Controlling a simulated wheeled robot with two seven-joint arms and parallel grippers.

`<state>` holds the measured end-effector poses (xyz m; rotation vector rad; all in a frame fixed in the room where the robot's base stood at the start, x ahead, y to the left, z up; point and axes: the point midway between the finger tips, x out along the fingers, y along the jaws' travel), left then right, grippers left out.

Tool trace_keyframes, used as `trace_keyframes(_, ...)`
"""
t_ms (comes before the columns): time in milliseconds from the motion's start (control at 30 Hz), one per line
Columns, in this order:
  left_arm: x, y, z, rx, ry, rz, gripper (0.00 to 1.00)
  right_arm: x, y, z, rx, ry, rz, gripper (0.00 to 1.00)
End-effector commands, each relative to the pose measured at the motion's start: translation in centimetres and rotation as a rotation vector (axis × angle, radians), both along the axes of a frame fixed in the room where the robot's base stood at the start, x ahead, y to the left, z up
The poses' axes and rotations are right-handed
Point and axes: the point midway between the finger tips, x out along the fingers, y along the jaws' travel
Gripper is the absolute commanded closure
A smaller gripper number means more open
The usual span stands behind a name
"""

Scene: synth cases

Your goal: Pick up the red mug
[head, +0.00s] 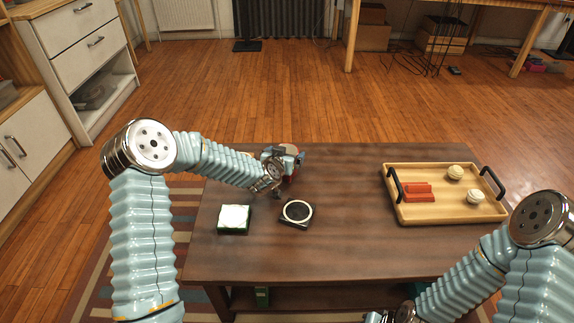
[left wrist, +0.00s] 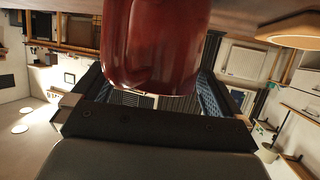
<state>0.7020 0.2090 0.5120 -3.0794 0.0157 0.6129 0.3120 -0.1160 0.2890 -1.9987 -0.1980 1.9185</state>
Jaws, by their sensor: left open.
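The red mug (head: 291,179) stands on the dark wooden table (head: 330,250), toward its far edge left of the middle. My left gripper (head: 284,160) is at the mug and hides most of it in the head view. In the left wrist view the mug (left wrist: 155,50) fills the upper middle, between the two spread fingers of the left gripper (left wrist: 152,88). The fingers are open, and I cannot tell whether either touches the mug. My right gripper (head: 376,317) shows only in part at the bottom edge of the head view; its jaws are not clear.
A green box with a white top (head: 234,218) and a dark square object with a pale ring (head: 297,213) lie nearer me. A wooden tray (head: 450,213) with black handles holds red blocks (head: 418,192) and two cream balls (head: 455,172). The table's middle is clear.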

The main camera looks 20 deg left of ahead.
Motion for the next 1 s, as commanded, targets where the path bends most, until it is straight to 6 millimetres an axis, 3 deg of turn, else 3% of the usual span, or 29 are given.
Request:
trace_keyframes(300, 0.74, -0.04, -0.30, 0.001, 0.000, -0.001, 0.02, -0.02, 0.03, 0.05, 0.000, 0.001, 0.000, 0.57)
trace_keyframes(667, 0.71, -0.05, -0.29, 0.001, 0.000, -0.001, 0.57, -0.02, 0.02, 0.05, 0.000, 0.000, 0.000, 0.57)
trace_keyframes(1000, 0.76, -0.06, 0.35, 0.001, -0.003, -0.002, 0.58, -0.01, 0.02, 0.12, 0.000, 0.000, 0.000, 0.57)
